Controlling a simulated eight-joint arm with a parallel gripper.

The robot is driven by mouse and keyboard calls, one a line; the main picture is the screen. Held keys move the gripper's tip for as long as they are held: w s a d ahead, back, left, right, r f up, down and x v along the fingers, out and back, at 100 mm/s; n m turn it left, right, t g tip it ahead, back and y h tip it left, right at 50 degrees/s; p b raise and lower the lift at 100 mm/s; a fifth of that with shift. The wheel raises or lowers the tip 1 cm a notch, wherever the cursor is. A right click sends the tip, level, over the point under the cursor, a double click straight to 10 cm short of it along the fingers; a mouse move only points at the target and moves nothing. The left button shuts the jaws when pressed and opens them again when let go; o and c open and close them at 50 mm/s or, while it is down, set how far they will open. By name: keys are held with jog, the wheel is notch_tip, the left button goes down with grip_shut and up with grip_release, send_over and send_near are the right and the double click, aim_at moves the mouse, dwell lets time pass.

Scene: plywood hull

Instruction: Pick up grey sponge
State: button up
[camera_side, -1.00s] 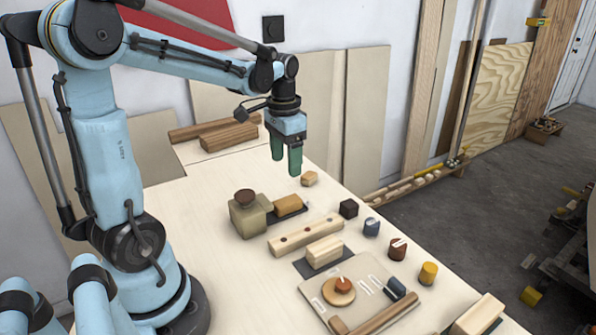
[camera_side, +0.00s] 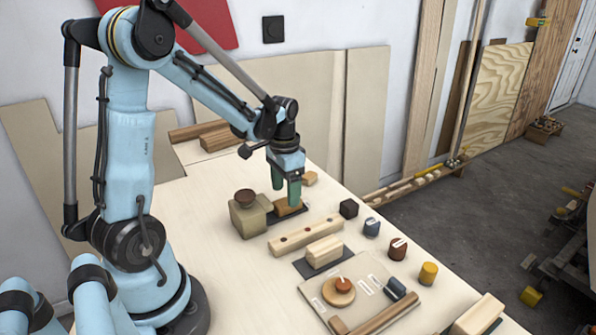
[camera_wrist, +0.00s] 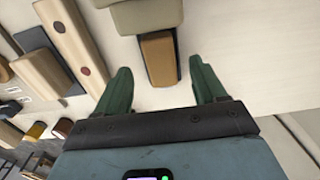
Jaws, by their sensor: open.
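I cannot single out a plainly grey sponge. A tan-brown block (camera_side: 285,208) lies on a dark flat piece (camera_side: 302,210) beside a beige box, and it also shows in the wrist view (camera_wrist: 158,58). My gripper (camera_side: 286,195) points down over this block with its green fingers spread. In the wrist view my gripper (camera_wrist: 160,85) has one finger to each side of the block's near end, with gaps on both sides. Nothing is held. The fingers partly hide the block in the side view.
A beige box with a brown round knob (camera_side: 245,198) stands just left of the block. A long wooden bar with holes (camera_side: 305,235) lies in front. Bare tabletop (camera_side: 200,240) is free on the left.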

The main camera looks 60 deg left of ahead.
aim_at(286, 201)
jog(key=shift+f, duration=1.75)
jog(key=c, duration=1.1)
jog(key=shift+c, duration=0.2)
jog(key=shift+r, duration=0.15)
jog(key=shift+r, duration=0.6)
notch_tip(286, 201, up, 2)
jog(key=shift+r, duration=0.2)
jog(key=s+d+r, duration=0.1)
jog(key=d+r, duration=0.6)
jog(key=d, duration=0.4)
jog(key=shift+d, duration=0.25)
